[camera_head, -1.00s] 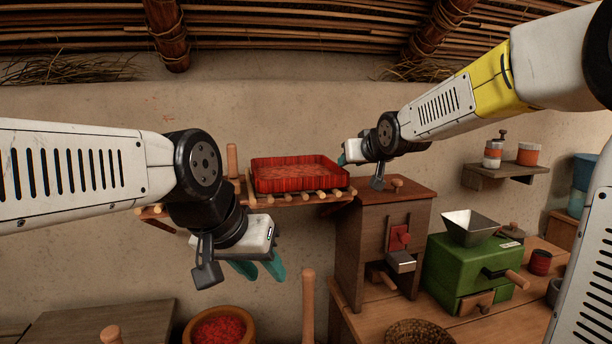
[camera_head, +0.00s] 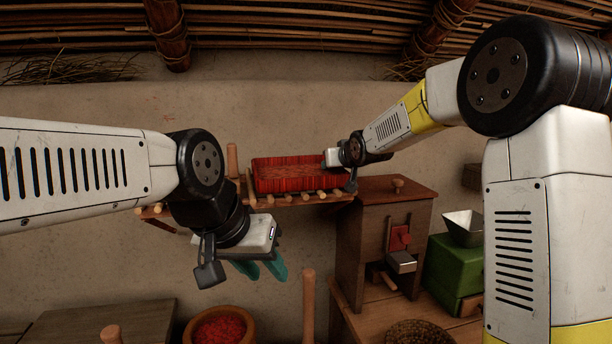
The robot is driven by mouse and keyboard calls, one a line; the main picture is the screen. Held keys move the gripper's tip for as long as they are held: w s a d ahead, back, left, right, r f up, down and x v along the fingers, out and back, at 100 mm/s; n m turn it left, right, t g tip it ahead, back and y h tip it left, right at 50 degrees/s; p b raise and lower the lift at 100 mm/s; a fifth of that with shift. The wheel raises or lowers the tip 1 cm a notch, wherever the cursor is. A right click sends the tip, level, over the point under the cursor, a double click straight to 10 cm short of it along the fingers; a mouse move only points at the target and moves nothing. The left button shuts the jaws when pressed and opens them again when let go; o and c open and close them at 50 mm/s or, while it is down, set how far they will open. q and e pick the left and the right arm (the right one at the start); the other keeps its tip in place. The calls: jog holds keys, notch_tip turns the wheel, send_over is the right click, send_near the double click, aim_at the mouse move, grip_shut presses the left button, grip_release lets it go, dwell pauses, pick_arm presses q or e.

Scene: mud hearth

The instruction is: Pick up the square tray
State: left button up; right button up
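The square tray (camera_head: 290,187) is red with streaked walls. It sits on a small slatted wall shelf in the middle of the view. My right gripper (camera_head: 335,168) is at the tray's right end and overlaps it in the picture. Its fingers are hidden, so I cannot tell whether it grips the rim. My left gripper (camera_head: 264,270) hangs below and in front of the shelf, apart from the tray.
The shelf (camera_head: 300,199) has protruding wooden rods, and an upright wooden peg (camera_head: 232,160) stands left of the tray. A wooden mill cabinet (camera_head: 365,235) and a green grinder (camera_head: 450,270) stand at lower right. A bowl of red powder (camera_head: 220,330) is below.

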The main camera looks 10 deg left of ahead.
grip_shut()
dwell(1.4)
